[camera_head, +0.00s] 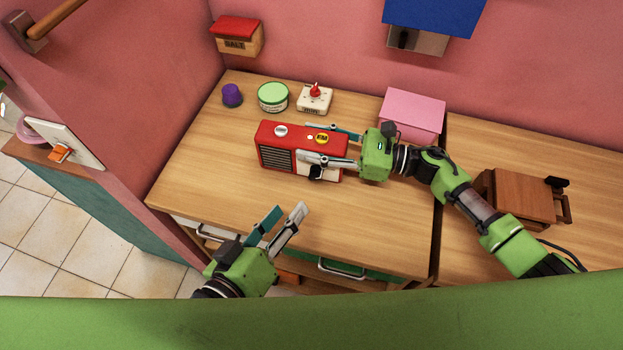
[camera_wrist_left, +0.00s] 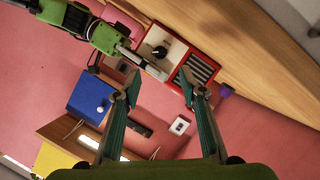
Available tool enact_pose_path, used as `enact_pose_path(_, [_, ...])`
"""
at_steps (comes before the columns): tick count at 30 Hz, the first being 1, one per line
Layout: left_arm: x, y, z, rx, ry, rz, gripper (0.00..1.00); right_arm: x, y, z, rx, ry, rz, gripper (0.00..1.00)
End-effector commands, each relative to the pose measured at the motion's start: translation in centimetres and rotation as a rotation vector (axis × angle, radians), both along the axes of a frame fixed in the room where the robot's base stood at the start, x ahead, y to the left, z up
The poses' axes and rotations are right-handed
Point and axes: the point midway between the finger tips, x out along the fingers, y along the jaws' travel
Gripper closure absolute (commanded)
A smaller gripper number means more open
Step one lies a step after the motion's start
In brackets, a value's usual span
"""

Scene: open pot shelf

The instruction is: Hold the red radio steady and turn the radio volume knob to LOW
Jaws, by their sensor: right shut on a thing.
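The red radio (camera_head: 277,165) stands on the wooden worktop, with a striped grille on its front and two round buttons on top. It also shows in the left wrist view (camera_wrist_left: 182,47). Its black volume knob (camera_wrist_left: 160,52) sits on a pale panel; in the head view the knob (camera_head: 316,173) is at the lower right of the front. I cannot read its setting. My right gripper (camera_head: 304,142) is shut on the radio from the right, one finger behind and one in front. My left gripper (camera_head: 290,208) is open and empty, in front of and apart from the radio.
Behind the radio stand a purple cup (camera_head: 232,95), a green-lidded tin (camera_head: 273,97) and a white timer (camera_head: 314,98) with a red knob. A pink box (camera_head: 413,115) is behind my right gripper. The worktop (camera_head: 200,180) left of the radio is clear.

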Motion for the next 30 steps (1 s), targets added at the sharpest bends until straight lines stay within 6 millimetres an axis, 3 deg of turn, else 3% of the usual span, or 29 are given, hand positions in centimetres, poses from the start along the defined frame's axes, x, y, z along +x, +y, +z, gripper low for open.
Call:
enact_pose_path(18, [8.3,-4.8,-3.0,0.001,-0.002,0.0,0.62,0.0,0.0,0.0,0.0,0.0,0.0,0.99])
enact_pose_path(30, [9.7,-5.6,-3.6,0.001,0.0,0.0,0.62,0.0,0.0,0.0,0.0,0.0,0.0,0.99])
